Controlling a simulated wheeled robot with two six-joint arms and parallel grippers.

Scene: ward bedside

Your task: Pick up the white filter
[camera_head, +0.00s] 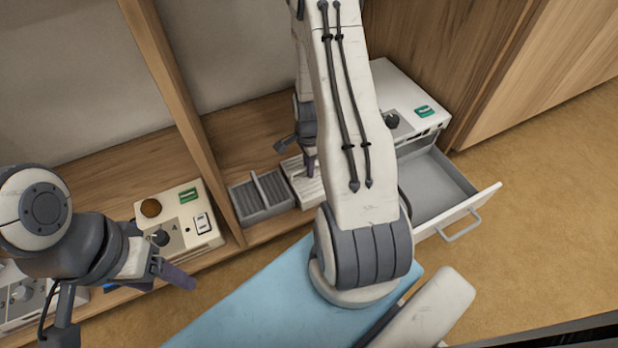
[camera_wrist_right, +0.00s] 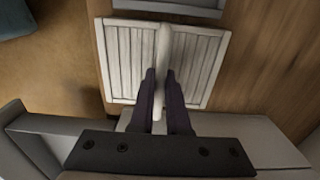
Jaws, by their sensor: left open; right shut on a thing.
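The white filter (camera_head: 302,188) is a slatted panel on the wooden shelf, partly hidden behind my right arm in the head view. In the right wrist view the filter (camera_wrist_right: 130,62) shows slats on both sides of a raised central ridge. My right gripper (camera_wrist_right: 160,78) is shut on that ridge, one dark finger on each side. In the head view my right gripper (camera_head: 309,165) is over the filter. I cannot tell whether the filter touches the shelf. My left gripper (camera_head: 172,270) is open and empty at the lower left, away from the filter.
A grey ridged filter (camera_head: 250,205) lies just left of the white one. A white device (camera_head: 420,118) with an open, empty-looking drawer (camera_head: 425,190) is at right. A device with knobs (camera_head: 180,222) stands left of the wooden divider (camera_head: 185,110). A blue surface (camera_head: 260,310) is in front.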

